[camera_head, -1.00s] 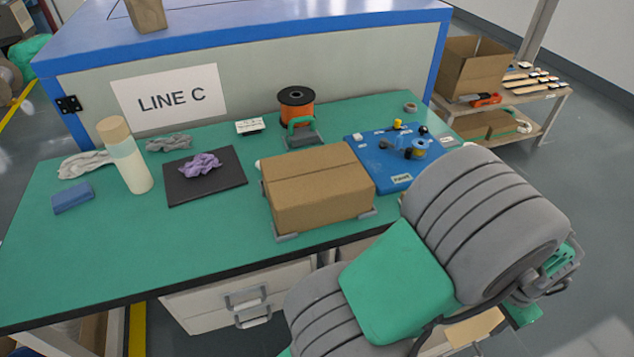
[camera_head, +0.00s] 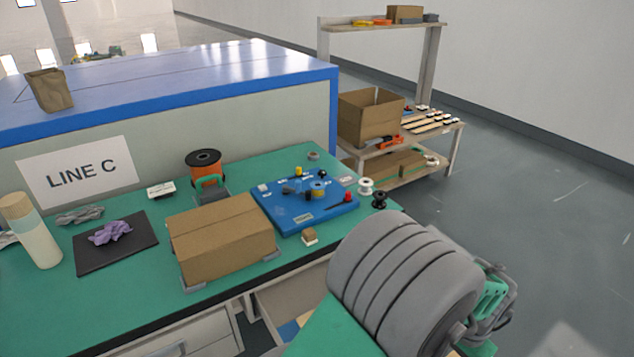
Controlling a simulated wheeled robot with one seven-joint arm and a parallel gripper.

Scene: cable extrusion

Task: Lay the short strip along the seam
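A closed brown cardboard box (camera_head: 222,247) sits in grey corner brackets near the table's front edge. A faint seam runs lengthwise along its top. I cannot make out a short strip, either on the seam or elsewhere. An orange roll (camera_head: 205,172) with a dark top and a green handle stands behind the box. My gripper (camera_head: 492,300) is at the lower right, beyond the big grey arm link, off the table's right side and apart from the box. The arm partly hides it, and its fingers and anything in them cannot be made out.
A blue board (camera_head: 290,221) with small parts lies right of the box. White (camera_head: 366,187) and black (camera_head: 379,201) spools and a small brown block (camera_head: 309,238) are nearby. A black mat (camera_head: 90,262) bears a purple cloth. A shelf rack (camera_head: 440,137) stands behind right.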

